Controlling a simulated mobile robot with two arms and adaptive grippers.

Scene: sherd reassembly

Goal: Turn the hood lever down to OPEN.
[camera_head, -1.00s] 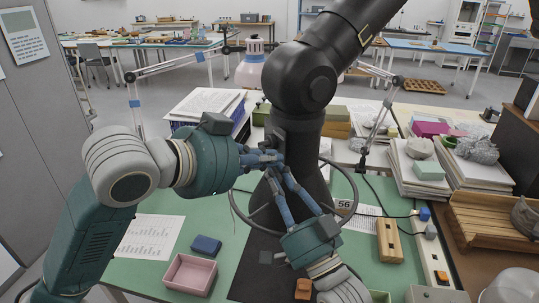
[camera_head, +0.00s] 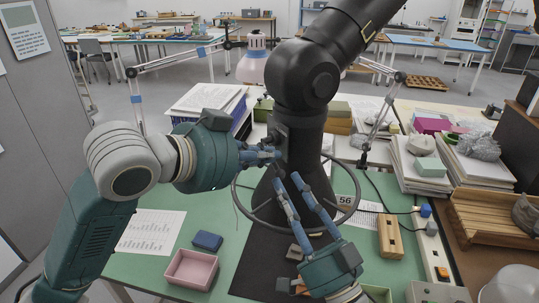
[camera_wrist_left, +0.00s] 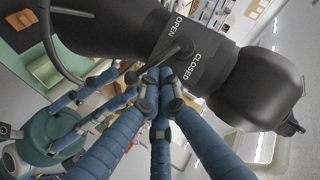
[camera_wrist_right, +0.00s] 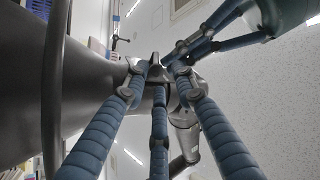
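The black hood (camera_head: 300,145) stands over the bench with a ring around its flared base. In the left wrist view its body carries the words OPEN and CLOSED, with the dark hood lever (camera_wrist_left: 180,47) between them, slanting toward my fingertips. My left gripper (camera_head: 277,154) is at the hood's side; its fingertips (camera_wrist_left: 163,80) are close together at the lever's end. I cannot tell whether they clasp it. My right gripper (camera_head: 288,179) is lower, in front of the hood, fingers apart and empty. In the right wrist view its fingertips (camera_wrist_right: 160,82) are below my left gripper's fingers.
A pink tray (camera_head: 191,270) and a blue box (camera_head: 207,241) lie on the green mat, left of a dark mat. A wooden block (camera_head: 390,237) and stacked papers (camera_head: 417,170) are to the right. The hood's ring (camera_head: 240,212) surrounds its base near my right gripper.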

